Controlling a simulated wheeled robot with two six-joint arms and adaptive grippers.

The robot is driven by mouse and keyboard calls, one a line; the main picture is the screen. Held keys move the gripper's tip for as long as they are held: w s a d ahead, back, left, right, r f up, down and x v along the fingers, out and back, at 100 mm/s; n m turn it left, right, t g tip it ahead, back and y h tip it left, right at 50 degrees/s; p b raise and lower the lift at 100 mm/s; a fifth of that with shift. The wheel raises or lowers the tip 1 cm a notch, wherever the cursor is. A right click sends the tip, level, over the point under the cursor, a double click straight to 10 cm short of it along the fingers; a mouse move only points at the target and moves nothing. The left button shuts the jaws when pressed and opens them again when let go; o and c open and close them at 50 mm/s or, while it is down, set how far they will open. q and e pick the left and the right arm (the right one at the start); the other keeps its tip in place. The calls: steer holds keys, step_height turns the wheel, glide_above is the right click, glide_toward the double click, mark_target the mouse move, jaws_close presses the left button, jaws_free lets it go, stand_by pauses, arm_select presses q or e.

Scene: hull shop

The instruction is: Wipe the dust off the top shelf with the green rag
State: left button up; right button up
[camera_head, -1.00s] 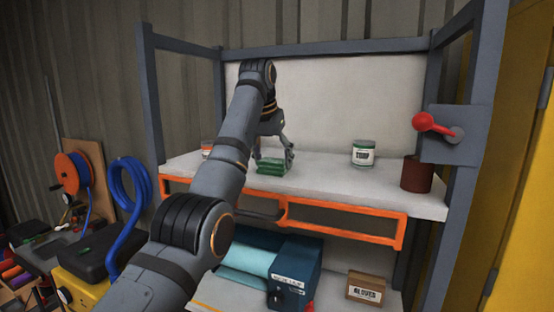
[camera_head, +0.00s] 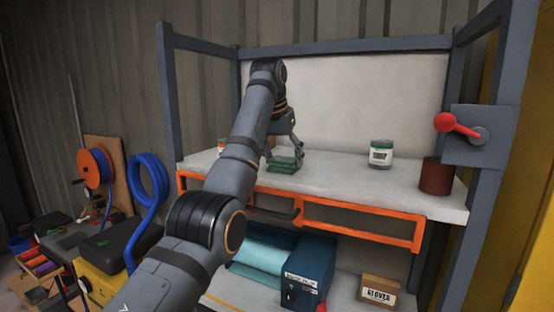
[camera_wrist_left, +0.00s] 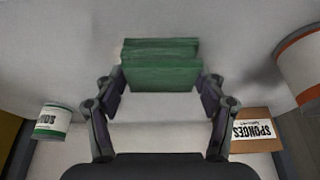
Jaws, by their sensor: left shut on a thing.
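The green rag (camera_head: 285,164) is a folded pad low on the top shelf (camera_head: 335,177), left of its middle. My left gripper (camera_head: 284,153) is shut on the rag from above and holds it at the shelf surface. In the left wrist view the rag (camera_wrist_left: 160,72) sits between the two fingertips (camera_wrist_left: 162,82). I cannot make out clear dust on the pale shelf top. My arm hides part of the shelf's left side. My right gripper is not in view.
A white can with a green label (camera_head: 381,154) and a brown-red cup (camera_head: 436,176) stand on the right of the shelf. The wrist view shows a sponges box (camera_wrist_left: 254,130) and an orange-banded can (camera_wrist_left: 301,68). A red-knobbed lever (camera_head: 458,125) is on the right post. Bare shelf lies between rag and green-label can.

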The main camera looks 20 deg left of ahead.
arm_select(q)
steer(key=shift+s+d+f, duration=0.1)
steer(key=shift+d+f, duration=0.1)
steer(key=shift+d, duration=0.85)
steer(key=shift+d, duration=0.1)
